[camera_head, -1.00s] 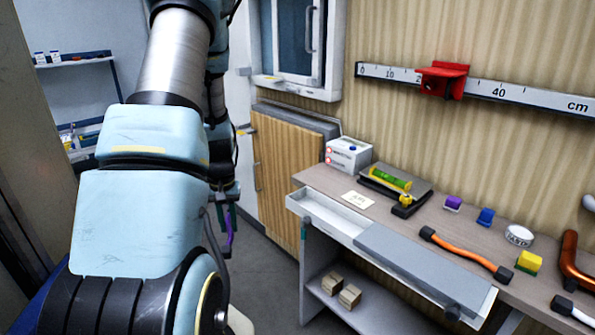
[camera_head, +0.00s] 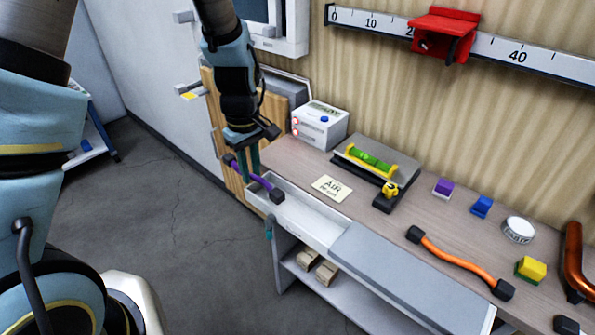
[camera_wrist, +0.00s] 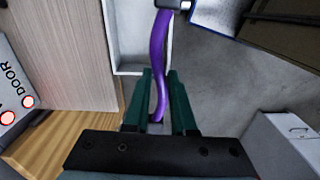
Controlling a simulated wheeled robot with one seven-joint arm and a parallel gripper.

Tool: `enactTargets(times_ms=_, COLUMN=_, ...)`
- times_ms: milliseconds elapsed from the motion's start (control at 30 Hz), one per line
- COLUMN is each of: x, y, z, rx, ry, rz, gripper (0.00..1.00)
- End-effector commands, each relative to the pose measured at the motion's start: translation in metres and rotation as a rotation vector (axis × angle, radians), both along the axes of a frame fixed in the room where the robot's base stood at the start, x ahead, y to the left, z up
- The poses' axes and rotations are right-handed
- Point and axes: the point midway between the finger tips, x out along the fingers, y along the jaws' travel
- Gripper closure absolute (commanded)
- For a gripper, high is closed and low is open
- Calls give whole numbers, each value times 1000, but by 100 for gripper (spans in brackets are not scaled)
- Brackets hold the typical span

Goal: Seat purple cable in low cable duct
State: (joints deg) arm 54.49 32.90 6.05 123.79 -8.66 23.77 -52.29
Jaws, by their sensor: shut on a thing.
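The purple cable (camera_head: 262,183) has dark end plugs and is held in my gripper (camera_head: 250,168). The green fingers are shut around the cable, and in the wrist view the cable (camera_wrist: 157,42) runs out between the fingertips (camera_wrist: 159,76). The low cable duct (camera_head: 310,222) is a white open trough along the bench's front edge. The cable hangs over or just beside the duct's left end; its near plug appears over the trough. Whether it touches the duct is unclear. A grey cover (camera_head: 400,275) lies over the duct's right part.
An orange cable (camera_head: 455,257) lies on the bench behind the cover. A white box (camera_head: 318,128), a note (camera_head: 332,188), a green level (camera_head: 371,158), and purple (camera_head: 443,187) and blue (camera_head: 482,206) blocks stand farther back. Open floor lies left of the bench.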

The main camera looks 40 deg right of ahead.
Motion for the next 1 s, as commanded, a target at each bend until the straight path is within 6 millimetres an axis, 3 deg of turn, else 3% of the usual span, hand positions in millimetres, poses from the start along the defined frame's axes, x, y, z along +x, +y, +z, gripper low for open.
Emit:
enactTargets(times_ms=33, x=-23, y=-16, z=8, rx=0, ry=-1, rz=-3, gripper=100)
enactTargets(times_ms=100, x=-49, y=-32, z=14, rx=0, ry=-2, rz=15, gripper=100)
enactTargets(times_ms=200, x=-78, y=-46, z=21, rx=1, ry=-3, rz=38, gripper=100)
enactTargets(times_ms=333, x=-101, y=-55, z=25, rx=2, ry=-4, rz=58, gripper=100)
enactTargets(times_ms=667, x=-108, y=-58, z=14, rx=2, ry=-4, rz=68, gripper=100)
enactTargets(times_ms=1000, x=-108, y=-58, z=-17, rx=2, ry=-3, rz=69, gripper=100)
